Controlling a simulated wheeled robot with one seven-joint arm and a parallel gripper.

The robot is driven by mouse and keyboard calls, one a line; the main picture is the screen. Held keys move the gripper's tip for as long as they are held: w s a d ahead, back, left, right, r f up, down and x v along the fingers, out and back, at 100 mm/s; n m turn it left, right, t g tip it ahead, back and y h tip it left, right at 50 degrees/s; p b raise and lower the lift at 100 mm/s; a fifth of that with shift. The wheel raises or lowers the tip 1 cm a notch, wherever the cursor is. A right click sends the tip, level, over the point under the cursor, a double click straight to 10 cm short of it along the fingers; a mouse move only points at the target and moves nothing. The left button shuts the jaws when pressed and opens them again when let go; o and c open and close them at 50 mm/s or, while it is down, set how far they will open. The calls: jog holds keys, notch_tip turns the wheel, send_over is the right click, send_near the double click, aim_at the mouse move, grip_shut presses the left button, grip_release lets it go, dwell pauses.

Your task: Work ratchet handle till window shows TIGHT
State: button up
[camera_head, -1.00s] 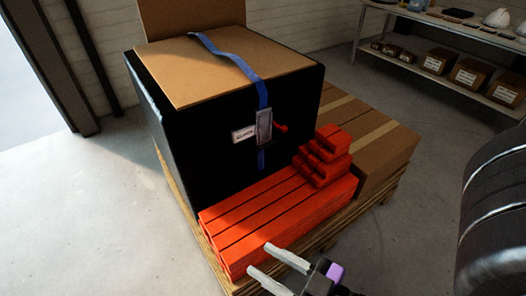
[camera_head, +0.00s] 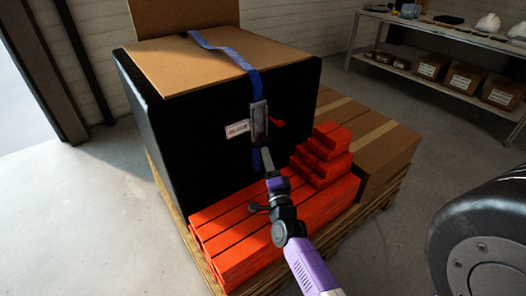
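A grey ratchet (camera_head: 259,122) sits on the front face of a black-sided crate (camera_head: 190,150). A blue strap (camera_head: 222,50) runs over the brown top and down through the ratchet. A small red handle (camera_head: 276,123) sticks out on the ratchet's right side. A white window label (camera_head: 238,129) is left of the ratchet; its lettering is too small to read surely. My gripper (camera_head: 266,158) is just below the ratchet, in front of the lower strap, apparently apart from the red handle. Its fingers overlap from this angle, so their opening is hidden.
Orange beams (camera_head: 235,225) lie in front of the crate, with shorter orange blocks (camera_head: 323,155) stacked right of my gripper. A cardboard box (camera_head: 365,140) is at right on the wooden pallet (camera_head: 382,200). A shelf (camera_head: 440,85) with boxes stands behind at right.

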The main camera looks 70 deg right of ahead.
jog(key=w+d+m, duration=0.3)
jog(key=w+d, duration=0.1)
jog(key=d, duration=0.2)
jog(key=shift+f, duration=0.25)
jog(key=shift+d, duration=0.1)
grip_shut()
dwell(1.5)
